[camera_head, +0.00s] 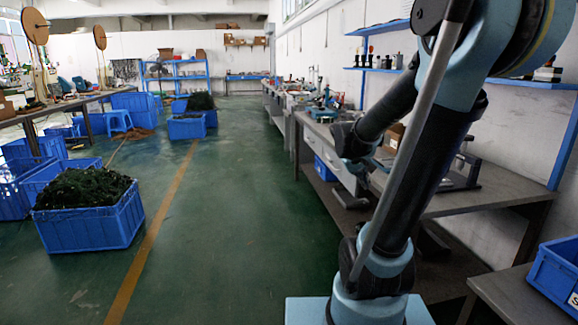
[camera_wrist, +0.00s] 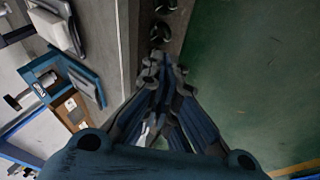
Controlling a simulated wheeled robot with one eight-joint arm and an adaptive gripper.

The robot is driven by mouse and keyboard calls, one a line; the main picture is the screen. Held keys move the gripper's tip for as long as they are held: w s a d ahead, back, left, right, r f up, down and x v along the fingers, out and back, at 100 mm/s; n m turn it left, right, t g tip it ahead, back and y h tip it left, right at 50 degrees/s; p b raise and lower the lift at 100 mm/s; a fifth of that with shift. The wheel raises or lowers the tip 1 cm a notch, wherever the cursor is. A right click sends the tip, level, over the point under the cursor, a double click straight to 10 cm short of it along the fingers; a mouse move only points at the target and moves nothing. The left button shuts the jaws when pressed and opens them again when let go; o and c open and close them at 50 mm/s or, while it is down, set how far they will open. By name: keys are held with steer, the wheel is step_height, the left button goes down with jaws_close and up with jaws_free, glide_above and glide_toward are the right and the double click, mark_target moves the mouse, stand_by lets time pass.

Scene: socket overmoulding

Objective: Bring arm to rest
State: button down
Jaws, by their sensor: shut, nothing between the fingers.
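In the wrist view my gripper (camera_wrist: 162,66) is shut, its fingertips together and nothing between them. Behind it in that view are the edge of the grey workbench and the green floor. In the head view my arm rises at the right, folds over at the top and reaches down and away over the workbench (camera_head: 455,203). My gripper is not clearly seen in the head view; the far end of the arm is dark and partly hidden behind the nearer link.
Blue crates (camera_head: 103,228) of dark material stand on the floor at the left. A blue bin (camera_head: 555,272) sits on the near-right table. A wall shelf (camera_head: 376,69) holds small items above the workbench. The green floor (camera_head: 225,215) in the middle is clear.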

steer(key=s+a+f+m+g+y, duration=0.1)
steer(key=s+a+f+y, duration=0.1)
steer(key=s, duration=0.9)
steer(key=s+a+f+g+y, duration=0.1)
steer(key=s+a+f+y, duration=0.2)
steer(key=s, duration=0.8)
step_height(320, 180, down, 3)
steer(key=shift+a+f+m, duration=0.1)
steer(key=shift+a+m, duration=0.3)
steer(key=shift+a, duration=0.85)
steer(key=shift+d, duration=0.1)
